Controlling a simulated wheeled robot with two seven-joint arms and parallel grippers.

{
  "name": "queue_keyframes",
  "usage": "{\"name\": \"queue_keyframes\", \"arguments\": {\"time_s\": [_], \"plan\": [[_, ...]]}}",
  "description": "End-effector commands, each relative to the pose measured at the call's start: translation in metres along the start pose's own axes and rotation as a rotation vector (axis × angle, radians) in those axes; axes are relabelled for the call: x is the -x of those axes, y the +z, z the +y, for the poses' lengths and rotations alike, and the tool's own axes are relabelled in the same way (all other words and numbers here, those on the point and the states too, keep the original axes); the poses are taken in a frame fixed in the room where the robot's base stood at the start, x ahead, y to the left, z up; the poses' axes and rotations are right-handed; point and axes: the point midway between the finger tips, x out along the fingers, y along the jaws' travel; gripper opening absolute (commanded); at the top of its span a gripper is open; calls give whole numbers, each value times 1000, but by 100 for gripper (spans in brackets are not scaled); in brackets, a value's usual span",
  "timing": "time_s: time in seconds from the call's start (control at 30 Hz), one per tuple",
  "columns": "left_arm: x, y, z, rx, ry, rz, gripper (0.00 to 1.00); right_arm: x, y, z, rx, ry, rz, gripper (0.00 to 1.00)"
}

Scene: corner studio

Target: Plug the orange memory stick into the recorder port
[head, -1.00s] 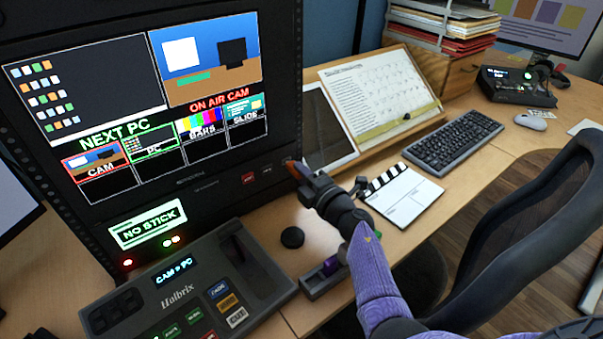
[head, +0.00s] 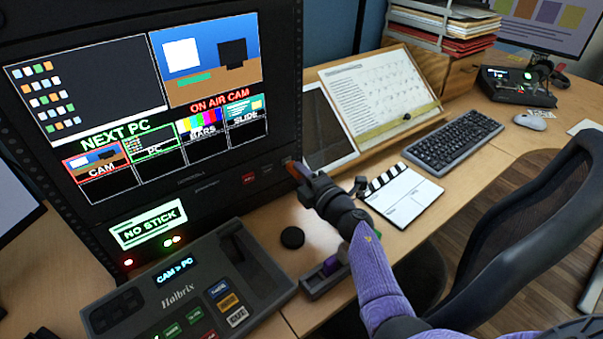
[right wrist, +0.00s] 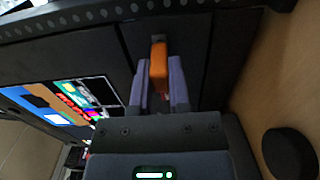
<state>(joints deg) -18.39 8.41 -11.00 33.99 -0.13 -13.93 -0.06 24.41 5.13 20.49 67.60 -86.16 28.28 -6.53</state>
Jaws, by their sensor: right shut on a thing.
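My right gripper (head: 300,172) is shut on the orange memory stick (right wrist: 158,66), which shows between the two fingers in the right wrist view. The stick points at the dark front of the rack near its lower right corner. In the head view only a little orange shows at the fingertips. The recorder display (head: 148,225) reads NO STICK. The port itself is hidden by the stick and fingers. I cannot tell whether the stick's tip touches the panel. My left gripper is not in view.
A switcher console (head: 185,290) stands in front of the rack. A black round puck (head: 292,237) lies on the desk below my gripper. A tablet (head: 328,130), a clapperboard (head: 402,195) and a keyboard (head: 455,140) lie to the right, with a chair (head: 530,230) at the desk's edge.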

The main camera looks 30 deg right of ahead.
Motion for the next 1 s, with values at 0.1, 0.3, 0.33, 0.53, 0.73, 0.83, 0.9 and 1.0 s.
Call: {"name": "queue_keyframes", "arguments": {"time_s": [0.1,0.3,0.33,0.53,0.73,0.83,0.9,1.0], "plan": [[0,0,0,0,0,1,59,0,0,0,-1,0,0,0],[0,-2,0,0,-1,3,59,0,0,0,0,0,0,0],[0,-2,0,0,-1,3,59,-1,0,0,-1,0,0,0],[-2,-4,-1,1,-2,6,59,-5,0,0,-1,1,1,0],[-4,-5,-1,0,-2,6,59,-9,0,0,-1,0,1,0],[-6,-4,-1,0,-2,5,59,-11,0,-1,-1,0,1,0],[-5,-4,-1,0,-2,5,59,-11,0,0,-1,0,0,32],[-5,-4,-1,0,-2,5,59,-11,0,0,-1,0,1,54]]}}
